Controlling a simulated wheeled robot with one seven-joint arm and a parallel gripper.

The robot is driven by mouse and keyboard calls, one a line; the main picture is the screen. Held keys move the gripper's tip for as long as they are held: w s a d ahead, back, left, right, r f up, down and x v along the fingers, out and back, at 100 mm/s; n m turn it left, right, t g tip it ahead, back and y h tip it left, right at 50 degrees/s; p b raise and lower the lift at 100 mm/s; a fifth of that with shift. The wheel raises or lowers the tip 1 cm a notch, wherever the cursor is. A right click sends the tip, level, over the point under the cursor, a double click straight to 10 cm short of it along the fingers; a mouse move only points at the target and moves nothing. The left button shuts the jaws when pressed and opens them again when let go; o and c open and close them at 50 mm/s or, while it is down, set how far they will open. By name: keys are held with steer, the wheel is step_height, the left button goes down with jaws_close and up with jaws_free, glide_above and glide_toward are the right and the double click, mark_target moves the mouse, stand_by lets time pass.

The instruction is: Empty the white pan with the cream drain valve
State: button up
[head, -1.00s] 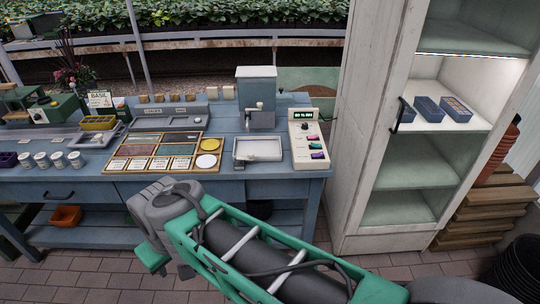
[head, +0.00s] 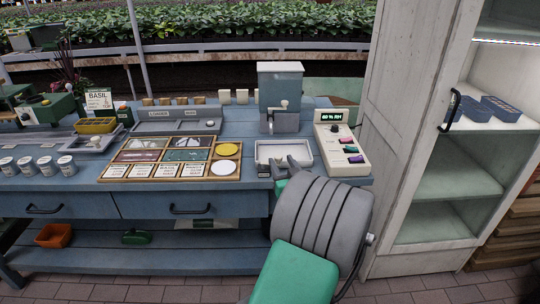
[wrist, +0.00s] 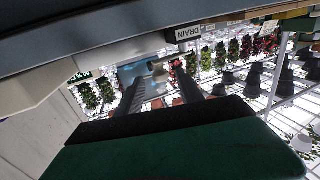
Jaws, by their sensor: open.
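The white pan (head: 268,150) sits on the blue bench, below the grey-blue hopper unit (head: 281,92). My gripper (head: 287,164) is at the pan's front edge, its fingers apart, with my arm hiding part of the pan and bench front. In the wrist view, a label reading DRAIN (wrist: 187,33) hangs above the two open fingers. A small pale part (wrist: 158,70), possibly the cream valve, shows between and beyond the fingertips. I cannot tell whether a finger touches it, or what the pan holds.
A control box with a lit display (head: 341,146) stands right of the pan. A wooden seed tray (head: 172,157) lies left of it. A white cabinet (head: 405,110) with shelves stands at the right. Drawers with dark handles (head: 192,209) are in the bench front.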

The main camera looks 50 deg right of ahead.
steer(key=x, duration=0.6)
steer(key=shift+w+p, duration=0.25)
steer(key=shift+p, duration=0.05)
steer(key=shift+c, duration=0.2)
steer(key=shift+s, duration=0.1)
jaws_close()
